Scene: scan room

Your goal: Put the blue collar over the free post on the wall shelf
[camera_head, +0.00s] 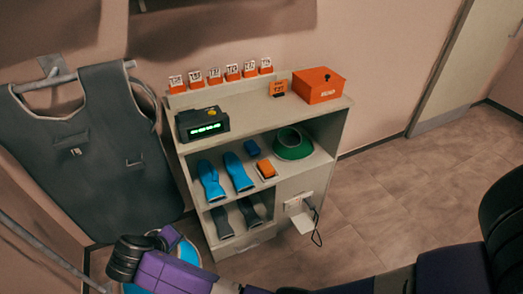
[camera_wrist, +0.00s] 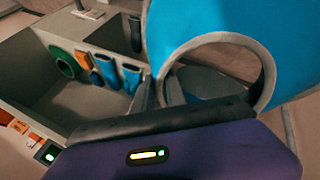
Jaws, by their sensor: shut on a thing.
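The blue collar (camera_wrist: 205,22), a wide ring with a grey rim, fills the upper right of the wrist view. My gripper (camera_wrist: 160,92) is shut on its near edge. In the head view, part of the collar (camera_head: 168,238) shows at the lower left, largely hidden behind my purple arm and dark wrist. It is in front of the shelf unit (camera_head: 240,104) and apart from it. A green collar (camera_head: 292,143) lies on the unit's middle shelf, and also shows in the wrist view (camera_wrist: 63,62). I cannot make out a free post in either view.
The shelf also holds blue gloves (camera_head: 237,172), an orange item (camera_head: 266,168) and a small blue item (camera_head: 252,146). A clock box (camera_head: 203,123) and an orange box (camera_head: 318,85) stand on top. A grey apron (camera_head: 115,150) hangs left. Floor (camera_head: 375,215) is open to the right.

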